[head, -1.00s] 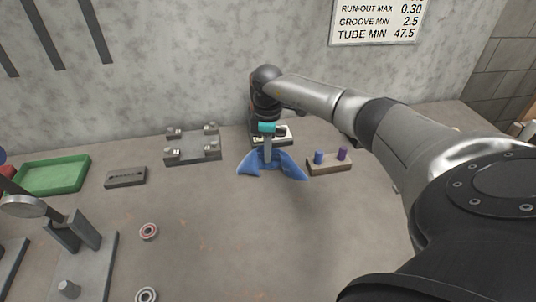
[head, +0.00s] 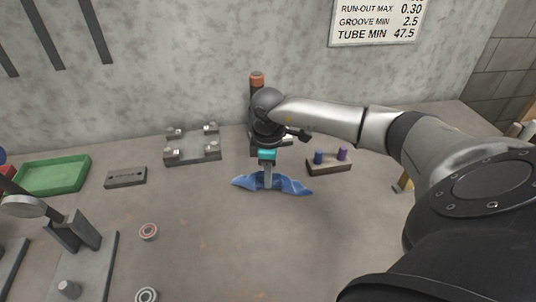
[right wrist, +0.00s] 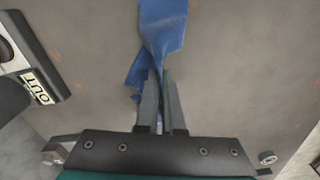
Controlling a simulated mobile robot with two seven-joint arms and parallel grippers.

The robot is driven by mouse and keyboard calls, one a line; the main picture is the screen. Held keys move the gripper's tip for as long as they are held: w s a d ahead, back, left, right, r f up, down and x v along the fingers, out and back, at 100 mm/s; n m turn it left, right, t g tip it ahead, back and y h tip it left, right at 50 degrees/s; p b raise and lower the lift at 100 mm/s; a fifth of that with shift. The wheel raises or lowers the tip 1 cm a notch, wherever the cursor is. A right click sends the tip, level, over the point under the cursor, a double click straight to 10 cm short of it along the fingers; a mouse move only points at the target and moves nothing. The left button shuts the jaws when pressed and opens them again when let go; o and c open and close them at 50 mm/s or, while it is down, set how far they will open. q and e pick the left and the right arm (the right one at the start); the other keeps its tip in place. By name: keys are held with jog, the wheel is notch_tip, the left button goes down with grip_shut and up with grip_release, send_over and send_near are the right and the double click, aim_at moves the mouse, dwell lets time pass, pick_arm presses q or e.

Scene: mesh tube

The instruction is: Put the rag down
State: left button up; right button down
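The blue rag (head: 294,186) is spread low over the bench top under my right gripper (head: 268,184). Its ends sag out to both sides and look to be on or very near the bench. In the right wrist view the fingers (right wrist: 161,85) are close together with the rag (right wrist: 163,28) pinched at their tips. One fold of it hangs beside the left finger. Whether the rag's underside fully touches the bench I cannot tell. My left gripper is not in view.
A block with blue and purple pegs (head: 330,167) stands right of the rag. A grey fixture plate (head: 192,148) and a dark labelled block (head: 125,177) are to the left, with a green tray (head: 52,175) beyond. A labelled base (right wrist: 50,62) is close by.

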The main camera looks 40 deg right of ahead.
jog(key=c, duration=0.6)
grip_release()
